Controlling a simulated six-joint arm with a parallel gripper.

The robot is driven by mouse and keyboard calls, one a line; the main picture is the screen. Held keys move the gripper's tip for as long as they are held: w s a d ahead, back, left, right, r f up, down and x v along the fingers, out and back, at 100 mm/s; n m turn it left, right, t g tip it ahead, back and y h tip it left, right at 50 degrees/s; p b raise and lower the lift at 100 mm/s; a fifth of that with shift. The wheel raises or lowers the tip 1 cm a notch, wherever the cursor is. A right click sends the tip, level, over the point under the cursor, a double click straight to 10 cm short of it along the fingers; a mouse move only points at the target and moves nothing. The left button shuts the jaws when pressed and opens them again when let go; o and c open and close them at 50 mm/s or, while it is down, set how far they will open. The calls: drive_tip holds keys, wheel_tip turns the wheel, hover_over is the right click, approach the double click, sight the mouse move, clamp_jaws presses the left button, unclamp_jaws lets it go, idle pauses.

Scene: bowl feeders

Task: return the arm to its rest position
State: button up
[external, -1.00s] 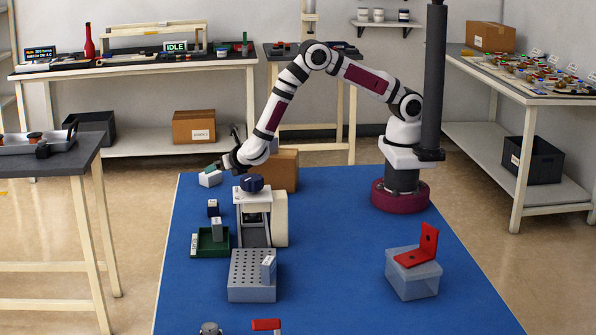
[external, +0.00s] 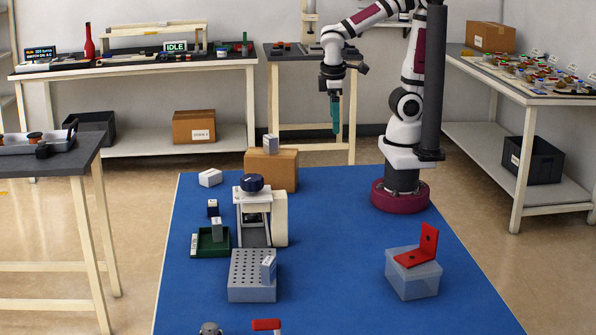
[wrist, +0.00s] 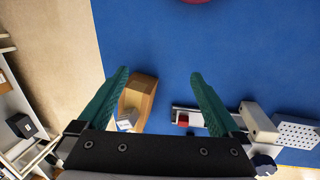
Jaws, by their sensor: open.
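My gripper (external: 335,131) hangs with its teal fingers pointing down, high above the far part of the blue mat, to the right of the cardboard box (external: 284,172). In the wrist view my gripper (wrist: 160,75) has its two fingers spread wide, with nothing held between them. The cardboard box (wrist: 143,94) shows well below, beside the left finger. A small white block (external: 271,145) stands on top of that box. The arm is raised and folded back over its dark red base.
The blue mat (external: 340,235) is clear in its middle. A machine with a dark knob (external: 251,183), a perforated grey block (external: 250,292), a green tray (external: 200,250) and a white block (external: 210,178) stand left. A clear bin (external: 415,280) with a red bracket is right. A dark column (external: 434,80) stands beside my arm.

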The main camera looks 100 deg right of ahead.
drive_tip(key=s+a+m+y, duration=0.3)
drive_tip(key=s+a, duration=0.2)
drive_tip(key=shift+s+a+m, duration=0.15)
drive_tip(key=shift+a+m, duration=0.15)
drive_tip(key=shift+a, duration=0.05)
drive_tip(key=shift+f, duration=0.1)
